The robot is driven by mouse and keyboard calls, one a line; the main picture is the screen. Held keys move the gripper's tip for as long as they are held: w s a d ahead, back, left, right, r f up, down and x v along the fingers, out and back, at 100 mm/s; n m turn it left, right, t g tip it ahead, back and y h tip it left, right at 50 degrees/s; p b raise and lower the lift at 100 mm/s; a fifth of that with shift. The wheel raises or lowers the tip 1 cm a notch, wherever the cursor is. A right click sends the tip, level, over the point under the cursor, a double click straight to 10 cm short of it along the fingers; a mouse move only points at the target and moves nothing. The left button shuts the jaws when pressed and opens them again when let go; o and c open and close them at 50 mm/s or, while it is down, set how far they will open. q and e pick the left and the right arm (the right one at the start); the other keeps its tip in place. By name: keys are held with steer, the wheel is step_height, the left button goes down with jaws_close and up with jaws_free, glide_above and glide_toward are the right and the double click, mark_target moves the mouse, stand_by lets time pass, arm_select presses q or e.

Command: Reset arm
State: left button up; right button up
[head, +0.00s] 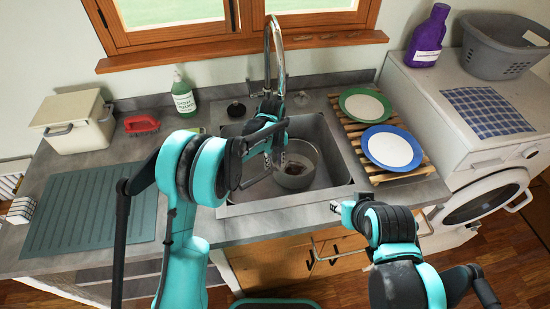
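My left arm reaches over the sink (336,146), and its gripper (276,161) points down at the left side of a metal pot (304,181) in the basin. Its two fingertips look apart, with nothing seen between them. Whether they touch the pot's rim I cannot tell. The pot has something dark inside. My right gripper (337,207) is low at the counter's front edge, right of the sink. Its fingers are small and mostly hidden by its own wrist, and no held object shows.
A faucet (279,62) rises behind the sink. A wooden rack (383,174) at right holds a green-rimmed plate (365,106) and a blue-rimmed plate (390,149). A soap bottle (183,95), red brush (141,124), cream box (75,127) and teal mat (85,220) are at left.

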arm_select(q)
steer(key=shift+r, duration=0.1)
steer(key=s+a+r+n+t+p, duration=0.1)
steer(key=s+a+r+n, duration=0.25)
steer(key=r, duration=0.25)
steer(key=s+a+r+n+t+p, duration=0.1)
steer(key=s+a+r+n+p, duration=0.15)
steer(key=r+n, duration=0.35)
steer(key=s+a+r+n+t, duration=0.1)
steer(key=s+a+r+n, duration=0.25)
steer(key=r, duration=0.35)
steer(key=s+a+r+n+t+p, duration=0.2)
steer(key=s+a+n, duration=0.2)
steer(key=s+n, duration=0.4)
steer(key=s+a+r+n+t+p, duration=0.2)
steer(key=s+a+r+n, duration=0.1)
steer(key=s+n, duration=0.6)
steer(key=shift+a+r+n, duration=0.2)
steer(key=shift+a+n, duration=0.1)
steer(key=shift+a, duration=0.2)
